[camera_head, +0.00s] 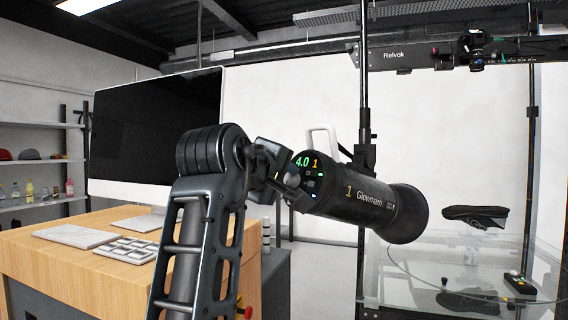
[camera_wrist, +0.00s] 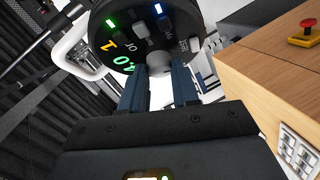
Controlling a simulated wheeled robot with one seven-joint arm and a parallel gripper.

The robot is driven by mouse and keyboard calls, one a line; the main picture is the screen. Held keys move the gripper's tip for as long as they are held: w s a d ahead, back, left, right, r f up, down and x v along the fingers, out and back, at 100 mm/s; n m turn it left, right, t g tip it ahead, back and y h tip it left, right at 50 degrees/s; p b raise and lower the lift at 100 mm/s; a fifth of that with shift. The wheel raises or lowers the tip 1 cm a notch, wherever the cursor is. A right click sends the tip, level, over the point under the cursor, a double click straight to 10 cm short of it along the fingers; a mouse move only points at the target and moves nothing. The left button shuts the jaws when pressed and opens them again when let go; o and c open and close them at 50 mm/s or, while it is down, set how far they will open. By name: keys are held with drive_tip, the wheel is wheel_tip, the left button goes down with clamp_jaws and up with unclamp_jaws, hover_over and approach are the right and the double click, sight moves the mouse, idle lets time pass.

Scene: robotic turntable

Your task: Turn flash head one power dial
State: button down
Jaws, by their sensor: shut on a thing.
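Flash head one (camera_head: 365,205) is a black cylinder marked "1 Glowmann", hung from a vertical pole. Its round rear panel faces my arm and reads a green "4.0" and an orange "1". The panel also shows in the wrist view (camera_wrist: 118,28), turned nearly upside down, with small lit buttons. The power dial (camera_wrist: 158,58) is a dark grey knob at the panel's lower edge in that view. My gripper (camera_wrist: 160,76) has its two blue-grey fingers on either side of the dial, shut on it. In the head view my gripper (camera_head: 284,186) partly hides the dial.
A wooden desk (camera_head: 40,262) at left holds a large monitor (camera_head: 140,130), keyboard and keypad. A red button (camera_wrist: 304,30) sits on wood in the wrist view. A glass turntable stand with a floating shoe (camera_head: 476,214) is at right.

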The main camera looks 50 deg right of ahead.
idle(0.5)
drive_tip(key=c, duration=0.8)
unclamp_jaws()
drive_tip(key=shift+c, duration=0.2)
drive_tip(key=b+v, duration=0.1)
drive_tip(key=v, duration=0.6)
drive_tip(key=shift+a, duration=0.35)
drive_tip(key=shift+r, duration=0.1)
